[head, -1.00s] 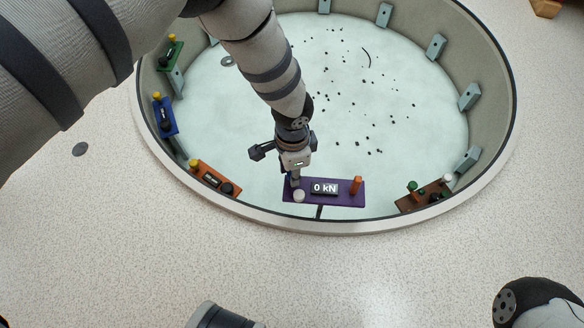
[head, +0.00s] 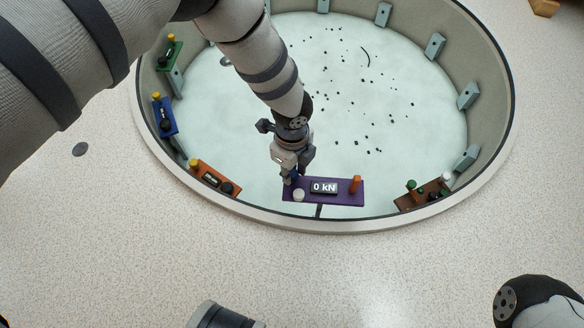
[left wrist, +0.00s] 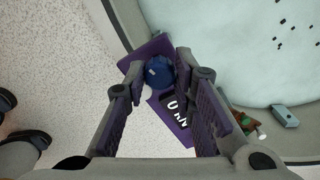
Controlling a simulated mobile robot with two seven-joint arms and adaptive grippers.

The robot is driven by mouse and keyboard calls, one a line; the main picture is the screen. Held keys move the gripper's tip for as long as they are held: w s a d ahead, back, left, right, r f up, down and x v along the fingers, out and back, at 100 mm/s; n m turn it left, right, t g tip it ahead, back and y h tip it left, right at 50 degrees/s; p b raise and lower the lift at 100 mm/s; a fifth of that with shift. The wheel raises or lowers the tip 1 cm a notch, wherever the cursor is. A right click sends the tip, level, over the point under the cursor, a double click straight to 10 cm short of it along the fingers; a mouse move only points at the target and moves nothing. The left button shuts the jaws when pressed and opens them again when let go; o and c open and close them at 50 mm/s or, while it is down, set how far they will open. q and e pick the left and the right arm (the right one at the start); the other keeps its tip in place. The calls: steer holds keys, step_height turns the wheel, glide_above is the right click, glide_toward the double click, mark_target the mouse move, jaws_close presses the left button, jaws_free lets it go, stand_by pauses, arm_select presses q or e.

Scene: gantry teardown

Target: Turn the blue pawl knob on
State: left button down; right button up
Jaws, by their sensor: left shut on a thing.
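The blue pawl knob (left wrist: 158,72) stands on a purple panel (head: 343,198), which also shows in the left wrist view (left wrist: 146,49). My left gripper (head: 291,184) reaches down to the panel's left end. In the left wrist view its two fingers (left wrist: 160,68) sit on either side of the knob and are shut on it. A small pale mark shows on the knob's top. In the head view the gripper mostly hides the knob. The panel's display (head: 324,187) reads 0 kN. My right gripper is not in view.
The panel also carries a white ball-topped part (head: 299,195) close to my gripper and an orange post (head: 355,184). An orange panel (head: 215,178) lies to the left and a brown panel (head: 424,196) to the right, along the round pit's rim (head: 320,226).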

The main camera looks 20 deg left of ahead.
mark_target(292, 173)
arm_select(q)
steer(key=shift+m, duration=1.5)
steer(key=c, duration=1.3)
jaws_free()
steer(key=shift+c, duration=0.2)
step_height(292, 173, up, 12)
